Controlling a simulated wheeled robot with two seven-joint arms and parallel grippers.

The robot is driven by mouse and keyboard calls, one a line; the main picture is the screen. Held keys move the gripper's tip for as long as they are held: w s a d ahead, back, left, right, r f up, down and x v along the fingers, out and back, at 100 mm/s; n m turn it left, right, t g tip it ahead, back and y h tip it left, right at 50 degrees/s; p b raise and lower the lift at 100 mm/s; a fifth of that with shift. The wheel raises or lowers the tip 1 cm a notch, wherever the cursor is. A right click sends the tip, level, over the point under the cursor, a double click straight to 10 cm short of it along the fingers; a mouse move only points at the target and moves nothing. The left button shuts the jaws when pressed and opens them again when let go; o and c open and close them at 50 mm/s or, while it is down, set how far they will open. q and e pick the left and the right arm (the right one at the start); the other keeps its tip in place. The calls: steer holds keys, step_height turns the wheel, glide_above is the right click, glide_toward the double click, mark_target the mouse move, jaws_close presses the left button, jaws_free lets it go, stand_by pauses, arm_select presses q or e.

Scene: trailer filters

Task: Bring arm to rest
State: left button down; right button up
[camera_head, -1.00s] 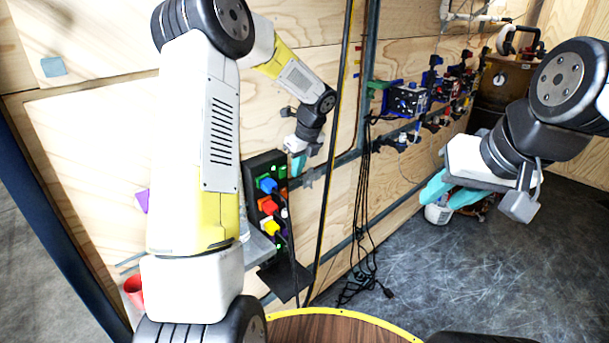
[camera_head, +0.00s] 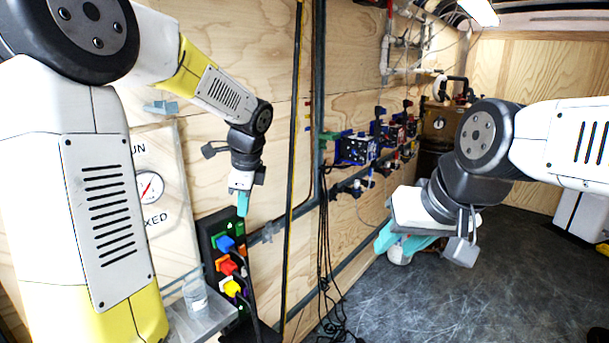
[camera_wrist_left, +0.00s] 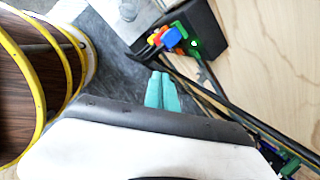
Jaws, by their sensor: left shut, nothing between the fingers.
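My left gripper (camera_head: 243,204) hangs with its teal fingers pointing down, just above the black box with coloured plugs. In the left wrist view the two teal fingers (camera_wrist_left: 161,92) lie side by side, shut with nothing between them. The box also shows there beyond the fingertips; contact is not visible. My right gripper (camera_head: 402,241) is at the right centre, over the floor. Its teal fingers appear spread and empty, partly hidden by its white body.
The black box (camera_head: 208,240) with blue, red and yellow plugs is on the plywood wall, beside a shelf (camera_head: 190,325) holding a clear bottle (camera_head: 195,296). Black cables (camera_head: 325,250) hang at centre. Blue-and-black devices (camera_head: 357,150) line the wall. Dark floor (camera_head: 450,300) is open at right.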

arm_select(q)
steer(key=s+d+r+n+t+h, duration=0.1)
steer(key=s+r+n+h, duration=0.1)
steer(key=s+n, duration=0.6)
steer(key=s+d+r+n+t+h, duration=0.1)
steer(key=s+r+n+t+h, duration=0.1)
steer(key=s+n, duration=0.7)
steer(key=s+r, duration=0.1)
steer(key=s, duration=0.4)
steer(key=shift+s+d+r+n, duration=0.15)
steer(key=shift+s+n, duration=0.05)
steer(key=shift+n, duration=0.1)
